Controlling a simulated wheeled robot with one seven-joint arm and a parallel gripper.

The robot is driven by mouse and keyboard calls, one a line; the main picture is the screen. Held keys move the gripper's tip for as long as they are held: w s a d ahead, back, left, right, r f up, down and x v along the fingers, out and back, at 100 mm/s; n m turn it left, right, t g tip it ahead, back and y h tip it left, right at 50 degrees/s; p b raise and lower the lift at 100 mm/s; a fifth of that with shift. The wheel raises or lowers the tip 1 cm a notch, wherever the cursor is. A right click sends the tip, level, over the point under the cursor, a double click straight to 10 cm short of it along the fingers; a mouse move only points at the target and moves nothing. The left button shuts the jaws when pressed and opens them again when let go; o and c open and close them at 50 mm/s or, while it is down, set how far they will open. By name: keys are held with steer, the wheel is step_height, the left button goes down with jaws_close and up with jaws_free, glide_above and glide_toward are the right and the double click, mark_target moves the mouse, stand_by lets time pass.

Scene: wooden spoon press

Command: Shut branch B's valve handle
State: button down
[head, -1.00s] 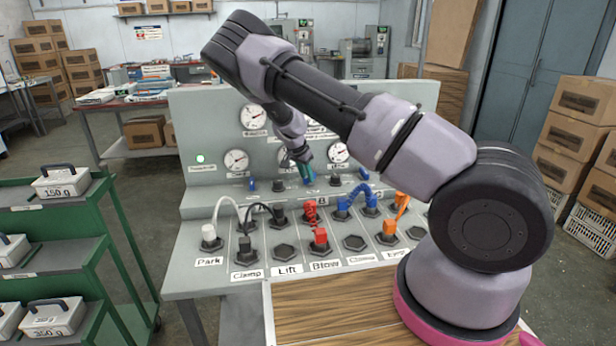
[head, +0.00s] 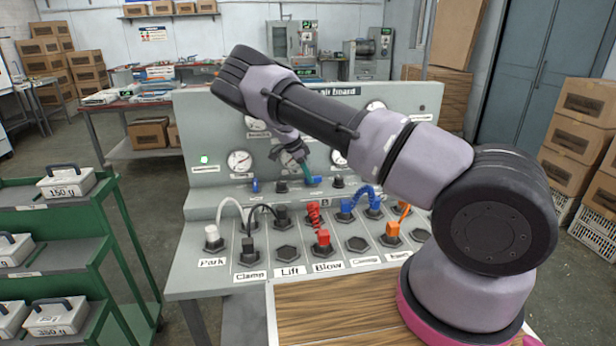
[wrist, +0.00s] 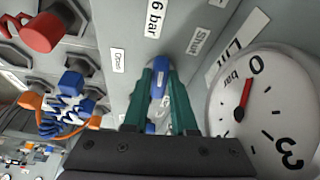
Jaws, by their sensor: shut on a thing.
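My gripper (head: 309,177) reaches down to the ledge of the grey air board. Its green fingers are shut on a small blue valve handle (head: 316,181), near the ledge's middle. In the wrist view the blue handle (wrist: 158,88) sits between the fingers (wrist: 160,100), which partly hide it. A "Shut" label (wrist: 199,42) lies to its right there, and a label that seems to read "Open" (wrist: 118,60) lies to its left. The handle points between them; its exact angle is hard to tell. Another blue handle (head: 255,185) stands farther left on the ledge.
A round gauge (wrist: 265,105) is close to the fingers at right, its red needle near 0. Plugs and hoses crowd the sloped panel in front: white, black, a red plug (head: 323,237), blue and orange. A green shelf rack (head: 95,240) stands at left.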

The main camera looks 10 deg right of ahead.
steer(key=shift+a, duration=0.1)
stand_by(0.3)
steer(key=c, duration=0.7)
jaws_free()
steer(key=v, duration=1)
steer(key=shift+r, duration=0.4)
steer(key=o, duration=0.7)
steer(key=shift+c, duration=0.2)
steer(key=shift+o, duration=0.2)
steer(key=shift+s, duration=0.2)
